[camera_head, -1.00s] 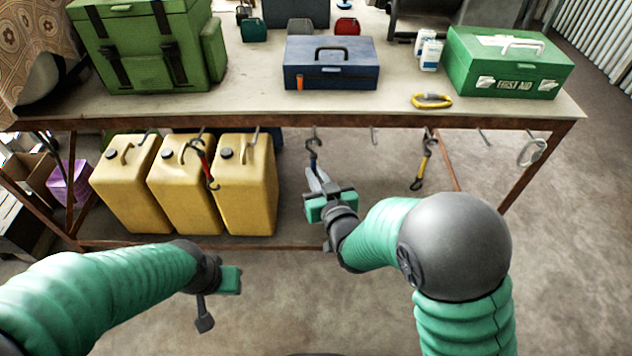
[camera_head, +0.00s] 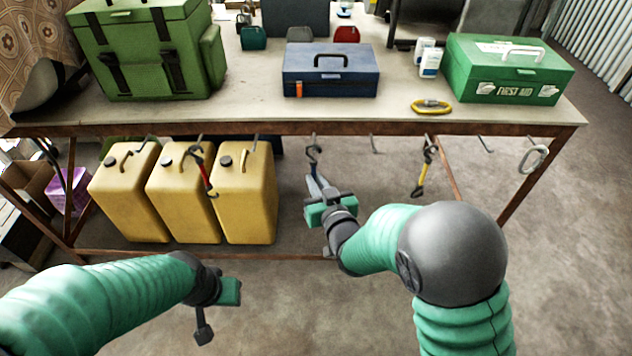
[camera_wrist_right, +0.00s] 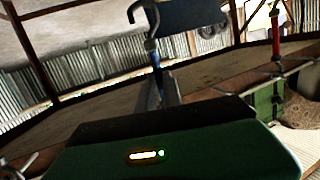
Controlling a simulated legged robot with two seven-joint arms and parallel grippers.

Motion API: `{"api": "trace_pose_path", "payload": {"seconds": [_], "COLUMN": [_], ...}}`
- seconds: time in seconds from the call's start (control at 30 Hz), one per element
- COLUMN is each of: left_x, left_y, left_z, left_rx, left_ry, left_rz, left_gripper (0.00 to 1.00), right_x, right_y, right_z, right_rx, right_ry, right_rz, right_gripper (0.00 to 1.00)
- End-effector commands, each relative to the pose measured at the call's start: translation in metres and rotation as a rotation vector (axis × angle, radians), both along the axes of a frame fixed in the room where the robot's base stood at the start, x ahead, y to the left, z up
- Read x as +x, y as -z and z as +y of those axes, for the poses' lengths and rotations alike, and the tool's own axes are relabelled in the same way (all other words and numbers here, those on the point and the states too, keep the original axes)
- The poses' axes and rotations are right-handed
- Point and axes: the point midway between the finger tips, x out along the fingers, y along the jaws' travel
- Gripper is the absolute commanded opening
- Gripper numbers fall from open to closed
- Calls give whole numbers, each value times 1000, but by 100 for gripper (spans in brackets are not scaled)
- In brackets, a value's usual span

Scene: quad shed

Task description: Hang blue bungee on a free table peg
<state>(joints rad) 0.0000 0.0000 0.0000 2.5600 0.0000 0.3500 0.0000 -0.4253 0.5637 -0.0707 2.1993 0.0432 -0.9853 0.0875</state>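The blue bungee (camera_head: 314,166) is upright below the table's front edge, its dark hook at the top by a peg (camera_head: 315,138). I cannot tell whether the hook rests on that peg. My right gripper (camera_head: 318,187) is shut on the bungee's lower part, pointing up and away. In the right wrist view the blue strap (camera_wrist_right: 158,78) rises from between the fingers to the hook. Bare pegs show on the table edge (camera_head: 480,130), one right of the bungee (camera_head: 375,145) and one farther right (camera_head: 485,145). My left gripper (camera_head: 207,318) hangs low in front, its opening unclear.
A red bungee (camera_head: 203,170), a yellow bungee (camera_head: 424,170) and a pale carabiner (camera_head: 533,158) hang along the edge. Yellow jerrycans (camera_head: 245,195) stand under the table at left. A blue toolbox (camera_head: 330,80) and green first-aid box (camera_head: 510,75) stand on top.

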Motion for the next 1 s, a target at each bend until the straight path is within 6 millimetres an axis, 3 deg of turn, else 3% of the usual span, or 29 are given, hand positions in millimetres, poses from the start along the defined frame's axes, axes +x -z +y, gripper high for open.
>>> {"api": "trace_pose_path", "payload": {"seconds": [0.03,0.2,0.57,0.67,0.87,1.0], "left_x": [0,0,0,0,0,0], "left_y": [0,0,-3,-10,-26,-68], "left_z": [0,0,0,0,0,0], "left_rx": [0,0,0,0,0,0], "left_ry": [0,0,0,0,0,0], "left_rz": [0,0,0,0,0,-1], "left_gripper": [36,36,36,36,36,36], "right_x": [0,0,-7,-23,-77,-91], "right_y": [0,0,-3,-8,-20,-30], "right_z": [0,0,-2,-8,-26,-30], "right_rx": [0,0,-1,-1,-1,-4], "right_ry": [0,0,0,0,0,0], "right_rz": [0,0,2,2,4,8], "right_gripper": [16,35,35,35,35,35]}}
